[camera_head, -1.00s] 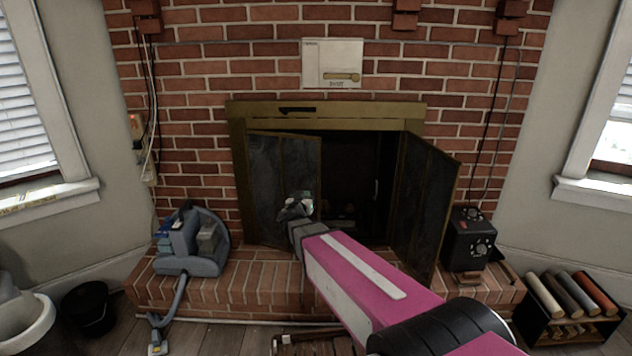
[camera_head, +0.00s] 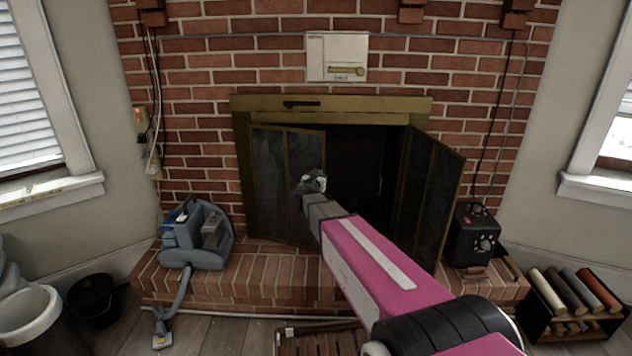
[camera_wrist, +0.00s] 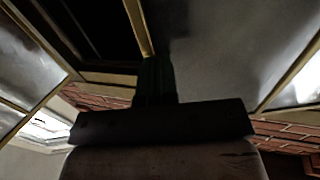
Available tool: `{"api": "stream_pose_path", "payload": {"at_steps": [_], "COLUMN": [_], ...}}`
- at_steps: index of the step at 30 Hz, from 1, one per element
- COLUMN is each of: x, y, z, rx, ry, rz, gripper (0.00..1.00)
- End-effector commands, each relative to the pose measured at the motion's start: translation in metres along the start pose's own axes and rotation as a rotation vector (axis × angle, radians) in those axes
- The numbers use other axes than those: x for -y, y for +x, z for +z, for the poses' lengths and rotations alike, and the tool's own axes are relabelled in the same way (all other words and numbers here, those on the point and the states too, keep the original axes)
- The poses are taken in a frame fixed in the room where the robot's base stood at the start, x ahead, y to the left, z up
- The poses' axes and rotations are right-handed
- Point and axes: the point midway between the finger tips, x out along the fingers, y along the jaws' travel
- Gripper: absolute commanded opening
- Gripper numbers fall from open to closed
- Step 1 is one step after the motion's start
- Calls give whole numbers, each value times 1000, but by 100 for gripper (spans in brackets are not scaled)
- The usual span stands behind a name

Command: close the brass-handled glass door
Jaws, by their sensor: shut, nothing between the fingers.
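The fireplace has two dark glass doors in brass-coloured frames, both standing ajar. The left door (camera_head: 270,175) is swung out to a smaller degree; the right door (camera_head: 428,195) stands out more widely. My gripper (camera_head: 312,182) is shut and empty, at the free edge of the left door. In the wrist view my shut fingers (camera_wrist: 155,80) point at a brass door edge (camera_wrist: 138,25), with a glass panel (camera_wrist: 215,50) on the right. I cannot tell whether they touch. No brass handle shows clearly on either door; my arm hides part of the opening.
A brick hearth (camera_head: 275,275) runs below the doors. A blue-grey vacuum-like machine (camera_head: 200,240) stands on it at left. A black box (camera_head: 474,240) stands close by the right door. A rack of rolls (camera_head: 570,305) is at the lower right.

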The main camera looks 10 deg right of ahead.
Motion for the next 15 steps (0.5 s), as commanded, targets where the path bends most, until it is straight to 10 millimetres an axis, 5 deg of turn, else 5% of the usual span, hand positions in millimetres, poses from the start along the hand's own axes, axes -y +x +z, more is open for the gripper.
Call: {"api": "stream_pose_path", "payload": {"at_steps": [15], "x": [0], "y": [13], "z": [0], "rx": [0], "ry": [0], "rz": [-1], "gripper": [0]}}
